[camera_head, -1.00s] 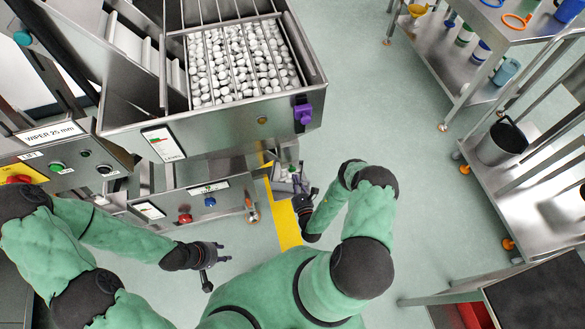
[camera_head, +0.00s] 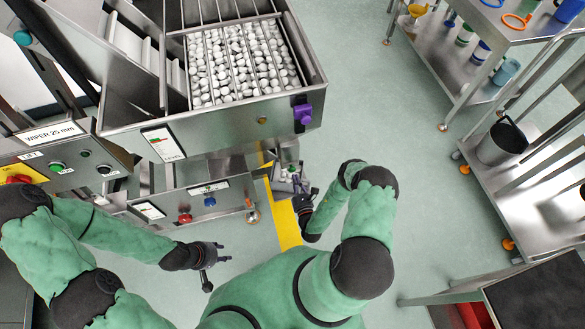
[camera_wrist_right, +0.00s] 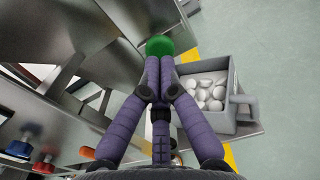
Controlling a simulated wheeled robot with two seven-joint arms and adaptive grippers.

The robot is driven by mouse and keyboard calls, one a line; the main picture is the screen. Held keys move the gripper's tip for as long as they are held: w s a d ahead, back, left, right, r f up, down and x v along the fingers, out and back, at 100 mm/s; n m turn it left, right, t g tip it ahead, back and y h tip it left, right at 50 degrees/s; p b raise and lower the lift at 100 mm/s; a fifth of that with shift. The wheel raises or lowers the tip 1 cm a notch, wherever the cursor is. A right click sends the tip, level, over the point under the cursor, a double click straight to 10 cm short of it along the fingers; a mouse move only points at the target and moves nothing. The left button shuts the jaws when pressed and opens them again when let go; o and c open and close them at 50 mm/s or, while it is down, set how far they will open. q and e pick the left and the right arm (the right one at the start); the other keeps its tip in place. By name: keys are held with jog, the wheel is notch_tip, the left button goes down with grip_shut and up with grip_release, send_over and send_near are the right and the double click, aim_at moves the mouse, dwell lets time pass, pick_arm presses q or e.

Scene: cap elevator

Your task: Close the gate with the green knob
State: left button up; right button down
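The green knob (camera_wrist_right: 160,45) shows at the top middle of the right wrist view. My right gripper (camera_wrist_right: 160,64) has its two purple-grey fingers together, tips at the knob's near side and covering part of it. Whether they touch it I cannot tell. The gate itself is not clearly distinguishable. My left gripper (camera_head: 212,263) hangs apart from the machine at lower left; its finger opening is unclear.
A grey bin (camera_wrist_right: 238,112) with white caps stands right of my right gripper. The hopper (camera_head: 230,118) full of white caps rises above, with a purple part (camera_head: 303,113) at its corner. Red (camera_head: 185,218) and blue (camera_head: 209,201) knobs sit on the lower panel.

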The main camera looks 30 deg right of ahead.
jog(key=shift+w, duration=0.15)
jog(key=shift+x, duration=1)
jog(key=shift+v, duration=3.55)
